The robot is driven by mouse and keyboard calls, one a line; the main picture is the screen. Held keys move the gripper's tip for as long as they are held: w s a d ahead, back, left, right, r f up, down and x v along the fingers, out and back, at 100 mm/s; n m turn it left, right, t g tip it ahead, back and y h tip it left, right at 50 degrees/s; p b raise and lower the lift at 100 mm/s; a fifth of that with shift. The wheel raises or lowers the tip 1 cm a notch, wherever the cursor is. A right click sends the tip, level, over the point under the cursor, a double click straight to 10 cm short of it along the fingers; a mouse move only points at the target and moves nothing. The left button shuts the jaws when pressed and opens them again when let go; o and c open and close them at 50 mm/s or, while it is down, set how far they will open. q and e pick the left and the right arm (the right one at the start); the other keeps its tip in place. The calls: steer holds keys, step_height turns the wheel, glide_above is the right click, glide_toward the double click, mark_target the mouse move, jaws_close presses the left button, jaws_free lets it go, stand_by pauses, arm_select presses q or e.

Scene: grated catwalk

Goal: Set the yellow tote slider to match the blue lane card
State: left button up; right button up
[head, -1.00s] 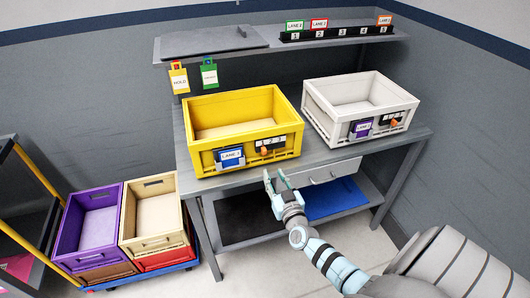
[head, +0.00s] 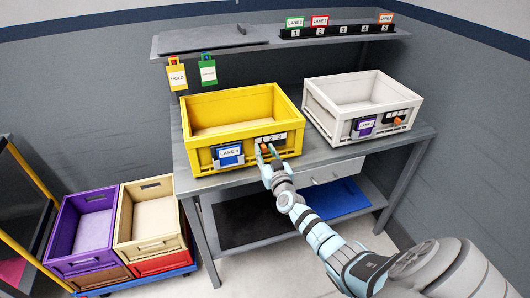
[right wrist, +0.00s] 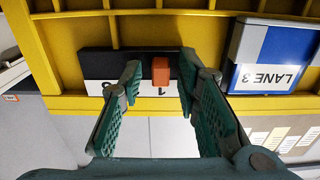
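The yellow tote (head: 246,103) stands on the workbench. Its front has a blue card (head: 229,154), which reads LANE 3 upside down in the right wrist view (right wrist: 268,76). Beside it is a slider strip (head: 271,138) marked 1, 2, 3 with an orange knob (right wrist: 161,71). The knob appears to be at 1; the other numbers are partly hidden by a finger in the wrist view. My right gripper (head: 266,156) is open at the strip, one finger on each side of the knob, with gaps showing. My left gripper is out of view.
A white tote (head: 360,88) with a purple card and its own slider stands to the right on the workbench (head: 320,155). HOLD (head: 177,77) and green tags hang from the shelf above. Purple (head: 85,230) and tan (head: 147,222) crates sit at lower left.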

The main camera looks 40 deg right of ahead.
mark_target(279, 142)
steer(key=c, duration=0.6)
steer(key=shift+s+d, duration=0.15)
steer(key=shift+d, duration=0.15)
steer(key=shift+s+d+f+b, duration=0.1)
steer(key=shift+s+d+b, duration=0.1)
steer(key=shift+d, duration=0.35)
steer(key=shift+s+d+b, duration=0.15)
steer(key=shift+s+d, duration=0.05)
steer(key=shift+d, duration=0.35)
steer(key=shift+s+d, duration=0.1)
steer(key=shift+d, duration=0.2)
steer(key=shift+s+d+b, duration=0.3)
steer(key=shift+d+b, duration=0.05)
steer(key=shift+d, duration=0.4)
steer(key=shift+s+d, duration=0.1)
steer(key=shift+d, duration=0.25)
steer(key=o, duration=0.6)
